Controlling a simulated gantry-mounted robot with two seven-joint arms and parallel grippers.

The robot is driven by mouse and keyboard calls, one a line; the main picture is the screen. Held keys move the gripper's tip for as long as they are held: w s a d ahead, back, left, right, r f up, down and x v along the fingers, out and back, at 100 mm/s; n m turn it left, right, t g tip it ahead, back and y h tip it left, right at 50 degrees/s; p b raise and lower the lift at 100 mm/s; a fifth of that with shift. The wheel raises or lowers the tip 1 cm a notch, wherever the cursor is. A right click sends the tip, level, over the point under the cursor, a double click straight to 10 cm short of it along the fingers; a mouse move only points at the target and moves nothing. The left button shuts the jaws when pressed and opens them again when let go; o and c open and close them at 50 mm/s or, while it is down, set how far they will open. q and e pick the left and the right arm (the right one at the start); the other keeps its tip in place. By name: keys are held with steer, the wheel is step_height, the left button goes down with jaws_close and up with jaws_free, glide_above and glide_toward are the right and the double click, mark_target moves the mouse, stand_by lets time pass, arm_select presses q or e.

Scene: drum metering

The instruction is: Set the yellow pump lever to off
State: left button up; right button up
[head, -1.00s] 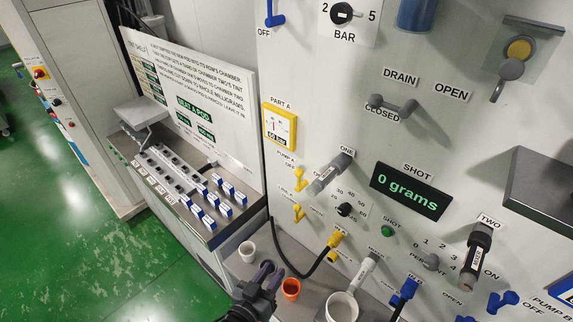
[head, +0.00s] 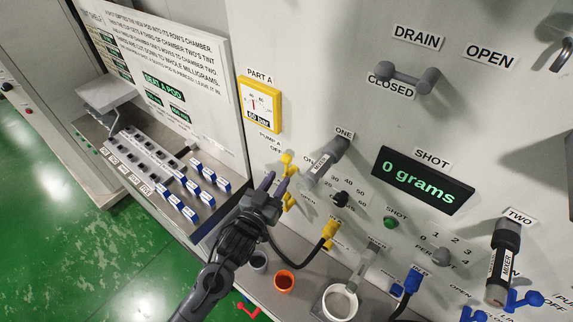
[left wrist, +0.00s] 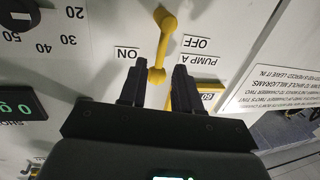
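The yellow Pump A lever (head: 287,159) is on the white panel below the Part A gauge, with OFF to its left and ON to its right. In the left wrist view, the lever (left wrist: 162,45) appears upside down between the ON and OFF labels. Its rounded end lies between my left gripper's fingertips. My left gripper (head: 276,183) is open, and it also shows in the left wrist view (left wrist: 158,72) with a finger on each side of that end. I cannot tell whether either finger touches it. My right gripper is out of view.
The grey chamber One handle (head: 326,160) projects to the right. The Part A gauge (head: 259,104) is above.

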mark_target(286, 168)
arm_select(q)
steer(key=shift+p+x, duration=0.45)
steer(key=shift+x, duration=2.7)
steer(key=shift+c, duration=0.4)
jaws_close()
